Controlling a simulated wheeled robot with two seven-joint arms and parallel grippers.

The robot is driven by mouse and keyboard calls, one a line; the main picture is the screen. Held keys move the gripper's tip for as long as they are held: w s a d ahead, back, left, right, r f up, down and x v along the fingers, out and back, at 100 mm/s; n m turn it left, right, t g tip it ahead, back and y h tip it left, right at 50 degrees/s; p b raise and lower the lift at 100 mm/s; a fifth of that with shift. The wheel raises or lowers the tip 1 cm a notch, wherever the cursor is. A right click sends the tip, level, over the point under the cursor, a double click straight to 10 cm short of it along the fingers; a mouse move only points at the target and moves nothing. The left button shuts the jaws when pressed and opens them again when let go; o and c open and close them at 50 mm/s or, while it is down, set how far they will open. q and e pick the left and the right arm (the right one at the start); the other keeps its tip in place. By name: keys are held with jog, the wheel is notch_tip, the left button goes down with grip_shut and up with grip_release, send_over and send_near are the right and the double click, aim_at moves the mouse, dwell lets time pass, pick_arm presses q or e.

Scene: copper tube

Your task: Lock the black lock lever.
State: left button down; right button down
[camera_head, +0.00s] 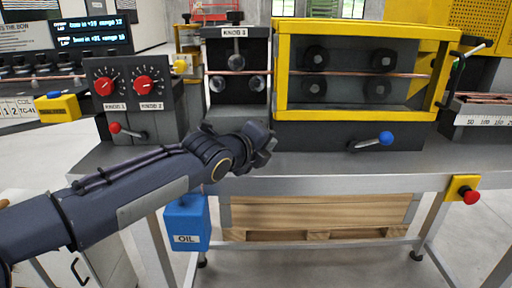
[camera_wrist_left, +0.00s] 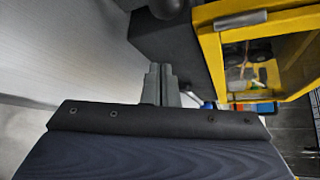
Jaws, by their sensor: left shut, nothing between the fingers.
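My left gripper (camera_head: 266,146) is in front of the bench, below the KNOB 3 unit (camera_head: 235,100) and left of the housing's lower front, apart from the black handle. In the left wrist view its fingers (camera_wrist_left: 160,84) are together and empty, beside a dark block (camera_wrist_left: 172,55) under the yellow frame (camera_wrist_left: 250,30). A dark rounded part (camera_wrist_left: 168,8) shows at the top edge. My right gripper is not in view.
A blue-knobbed lever (camera_head: 385,138) juts from the housing's front, a red-knobbed lever (camera_head: 115,128) from the box (camera_head: 165,115) at left. A copper tube (camera_head: 350,74) crosses the housing. A red stop button (camera_head: 470,196) sits on the bench front. The bench top right of my gripper is clear.

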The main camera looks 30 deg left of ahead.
pick_arm(q)
jog(key=shift+x, duration=1.2)
jog(key=shift+s+a+r, duration=0.1)
jog(key=shift+a+r, duration=0.2)
jog(key=shift+a, duration=0.25)
jog(key=shift+s+a+r, duration=0.1)
jog(key=shift+a+r, duration=0.25)
jog(key=shift+a, duration=0.2)
jog(key=shift+a+r, duration=0.25)
jog(key=shift+a, duration=0.45)
